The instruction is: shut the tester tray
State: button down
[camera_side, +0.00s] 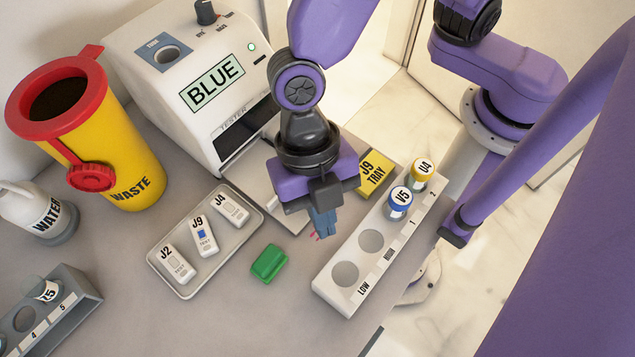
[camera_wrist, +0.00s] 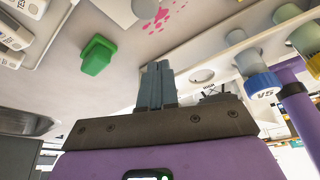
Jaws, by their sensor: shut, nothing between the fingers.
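The tester (camera_side: 190,80) is a white machine with a green screen reading BLUE and a dark slot in its front. Its pale tray (camera_side: 262,188) sticks out of the slot over the bench, partly hidden behind my gripper. In the wrist view, a pale plate with a round recess, apparently the tray (camera_wrist: 115,12), shows at the top edge. My gripper (camera_side: 322,226) is shut and empty, pointing down just beyond the tray's outer end. Its fingers also show together in the wrist view (camera_wrist: 157,68). I cannot tell whether they touch the tray.
A green block (camera_side: 269,263) lies front left of my gripper. A white rack (camera_side: 345,290) with vials V5 (camera_side: 398,204) and U4 (camera_side: 422,172) stands right. A grey tray (camera_side: 170,277) holds test cassettes; a yellow waste bin (camera_side: 110,150) stands behind. Pink spots (camera_wrist: 165,18) mark the bench.

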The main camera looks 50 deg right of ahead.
aim_at(300, 213)
jog(key=shift+w+d+f, duration=0.25)
jog(key=shift+w+d, duration=0.05)
jog(key=shift+w, duration=0.25)
jog(key=shift+w+d+f, duration=0.25)
jog(key=shift+w, duration=0.3)
jog(key=shift+w+d+f, duration=0.25)
jog(key=shift+w+d, duration=0.05)
jog(key=shift+w, duration=0.25)
jog(key=w, duration=0.3)
jog(key=shift+w, duration=0.3)
